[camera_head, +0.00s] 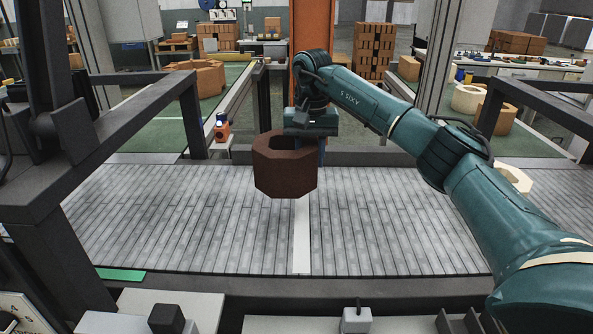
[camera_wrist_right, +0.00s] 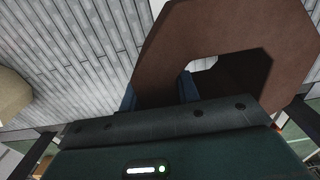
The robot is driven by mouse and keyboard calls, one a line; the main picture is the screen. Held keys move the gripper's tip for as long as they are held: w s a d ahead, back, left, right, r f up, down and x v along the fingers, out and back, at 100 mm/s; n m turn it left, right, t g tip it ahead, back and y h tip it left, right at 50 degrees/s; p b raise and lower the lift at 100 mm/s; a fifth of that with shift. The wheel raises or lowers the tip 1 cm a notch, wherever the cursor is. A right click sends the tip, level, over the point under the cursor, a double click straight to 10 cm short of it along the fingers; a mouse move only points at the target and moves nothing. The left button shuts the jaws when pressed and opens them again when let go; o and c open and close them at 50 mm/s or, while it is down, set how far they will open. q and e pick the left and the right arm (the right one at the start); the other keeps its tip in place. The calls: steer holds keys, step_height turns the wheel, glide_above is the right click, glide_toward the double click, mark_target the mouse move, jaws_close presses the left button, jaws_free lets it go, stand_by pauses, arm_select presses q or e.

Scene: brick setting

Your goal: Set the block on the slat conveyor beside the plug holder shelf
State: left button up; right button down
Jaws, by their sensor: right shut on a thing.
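The block is a dark brown eight-sided ring (camera_head: 285,178) with a hole through it. My right gripper (camera_head: 318,146) is shut on its wall; in the right wrist view, the blue fingers (camera_wrist_right: 158,94) sit on either side of the wall of the block (camera_wrist_right: 215,30). The block is over the grey slat conveyor (camera_head: 180,215), near the white cross strip, and appears raised above the slats. The conveyor also shows in the wrist view (camera_wrist_right: 60,50). I cannot pick out the plug holder shelf for sure. My left gripper is not in view.
A cream block (camera_head: 514,178) is at the conveyor's right, partly behind my right arm. Dark frame rails (camera_head: 110,130) stand at the left. A small orange and blue item (camera_head: 222,128) is behind the conveyor. The slats left of the held block are clear.

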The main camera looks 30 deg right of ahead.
mark_target(311, 143)
steer(key=shift+f, duration=3.7)
steer(key=shift+f, duration=0.15)
steer(key=c, duration=1)
jaws_free()
steer(key=shift+s+f, duration=0.1)
steer(key=shift+f, duration=0.05)
steer(key=shift+c, duration=0.2)
step_height(311, 143, up, 12)
steer(key=shift+r, duration=0.15)
